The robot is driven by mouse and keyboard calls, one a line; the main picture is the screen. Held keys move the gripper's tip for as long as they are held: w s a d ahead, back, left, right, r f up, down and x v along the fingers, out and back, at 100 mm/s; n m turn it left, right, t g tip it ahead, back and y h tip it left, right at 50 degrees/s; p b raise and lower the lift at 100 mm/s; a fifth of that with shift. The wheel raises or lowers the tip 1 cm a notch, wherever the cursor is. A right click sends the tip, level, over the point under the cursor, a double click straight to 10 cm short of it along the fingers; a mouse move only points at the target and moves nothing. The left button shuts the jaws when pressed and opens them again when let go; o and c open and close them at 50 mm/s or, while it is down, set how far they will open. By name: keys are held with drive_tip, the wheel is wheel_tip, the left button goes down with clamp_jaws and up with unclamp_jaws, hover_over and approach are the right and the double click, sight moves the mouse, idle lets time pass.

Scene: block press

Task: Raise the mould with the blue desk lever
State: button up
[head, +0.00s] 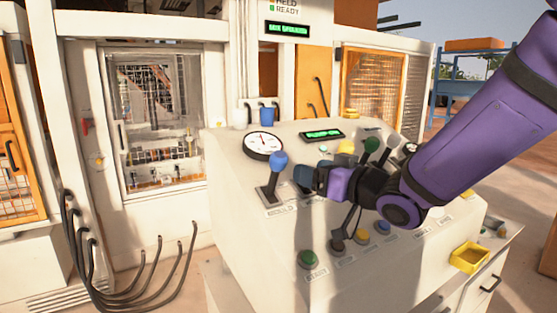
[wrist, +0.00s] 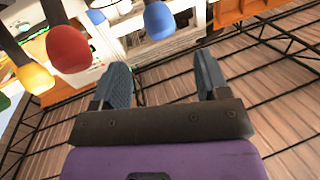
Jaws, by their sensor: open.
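The blue desk lever (head: 279,160) stands near the left side of the sloping desk top, its round blue knob on a dark stem. My gripper (head: 308,172) is open and empty, just right of that knob in the head view, with a small gap showing. In the wrist view my two grey fingers (wrist: 163,82) are spread apart with nothing between them. A blue knob (wrist: 158,20) lies beyond them, roughly in line with the gap. The press cell (head: 158,150) stands at left behind a framed window; I cannot make out the mould clearly.
The pale desk (head: 235,200) carries a dial gauge (head: 263,146), a green display (head: 322,135), several buttons and other levers. A red knob (wrist: 67,48) and a yellow knob (wrist: 35,78) show in the wrist view.

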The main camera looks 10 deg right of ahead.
sight(285, 163)
drive_tip(key=x, duration=1)
drive_tip(key=shift+w+a, duration=0.2)
drive_tip(key=shift+w, duration=0.05)
